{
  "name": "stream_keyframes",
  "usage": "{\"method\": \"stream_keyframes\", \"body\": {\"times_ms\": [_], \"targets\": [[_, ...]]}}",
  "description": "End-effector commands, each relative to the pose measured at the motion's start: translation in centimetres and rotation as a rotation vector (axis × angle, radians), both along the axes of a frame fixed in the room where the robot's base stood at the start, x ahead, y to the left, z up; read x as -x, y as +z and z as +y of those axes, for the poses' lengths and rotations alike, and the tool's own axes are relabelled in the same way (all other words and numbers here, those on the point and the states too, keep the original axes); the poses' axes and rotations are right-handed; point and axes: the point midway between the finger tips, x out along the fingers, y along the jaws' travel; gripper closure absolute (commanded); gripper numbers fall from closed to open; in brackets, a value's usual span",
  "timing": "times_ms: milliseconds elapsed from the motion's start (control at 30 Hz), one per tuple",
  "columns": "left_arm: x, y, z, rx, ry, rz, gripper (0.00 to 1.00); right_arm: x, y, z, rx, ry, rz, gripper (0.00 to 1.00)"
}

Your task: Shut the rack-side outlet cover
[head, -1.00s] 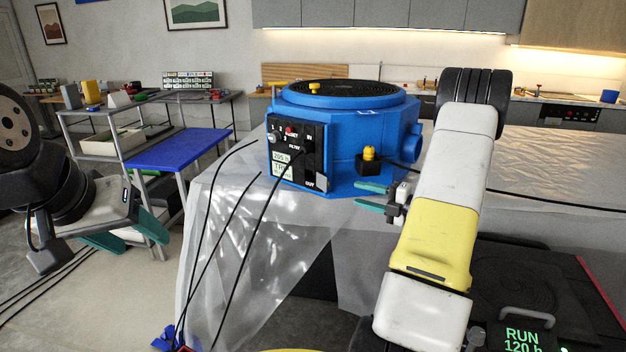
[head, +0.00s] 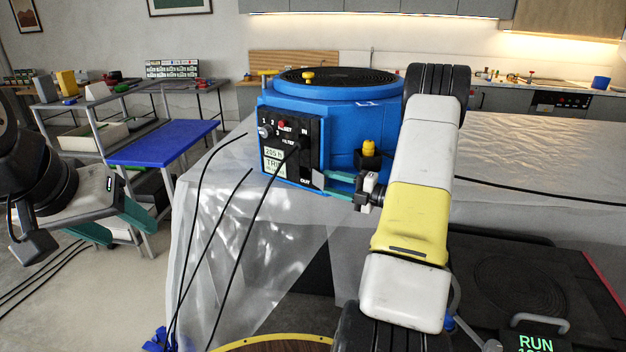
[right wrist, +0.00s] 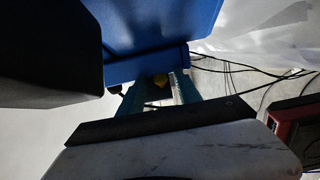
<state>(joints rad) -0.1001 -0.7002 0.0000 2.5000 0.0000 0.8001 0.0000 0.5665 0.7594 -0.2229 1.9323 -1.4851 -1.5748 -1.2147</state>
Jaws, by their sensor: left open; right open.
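A blue round-topped machine (head: 350,135) stands on the sheet-covered table, with a black control panel (head: 291,150) on its left face. A small grey flap (head: 318,180) stands out at the panel's lower right, beside the OUT label; I cannot tell how far open it is. My right gripper (head: 332,184) is open and empty, its teal fingertips close to the flap's right side; contact is unclear. My left gripper (head: 118,228) is open and empty at far left, away from the machine.
A yellow-topped fitting (head: 369,148) sits on the machine's front just above my right gripper. Black cables (head: 200,205) run from the panel down past the plastic sheet (head: 225,230). A rack with a blue shelf (head: 160,142) stands at left. A RUN display (head: 535,342) is at lower right.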

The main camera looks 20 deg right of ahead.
Motion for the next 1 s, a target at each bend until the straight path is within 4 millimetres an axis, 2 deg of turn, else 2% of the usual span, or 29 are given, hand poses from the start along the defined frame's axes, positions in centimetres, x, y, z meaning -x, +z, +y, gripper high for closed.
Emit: {"method": "stream_keyframes", "body": {"times_ms": [300,367,500,533,1000], "targets": [[-0.01,-0.01,0.0,0.0,0.0,0.0,0.45,-0.32,-0.02,0.31,0.001,0.0,0.001,0.59],[-0.01,-0.01,0.0,0.0,0.0,0.0,0.45,-0.32,-0.02,0.31,0.001,0.0,0.001,0.69],[-0.01,-0.01,0.0,0.0,0.0,0.0,0.45,-0.31,-0.02,0.3,0.001,0.0,0.001,0.97],[-0.01,-0.01,0.0,0.0,0.0,0.0,0.45,-0.31,-0.01,0.3,0.001,0.0,0.001,1.0],[0.0,0.0,0.0,0.0,0.0,0.0,0.45,0.08,0.03,0.57,-0.002,-0.07,0.002,1.0]]}}
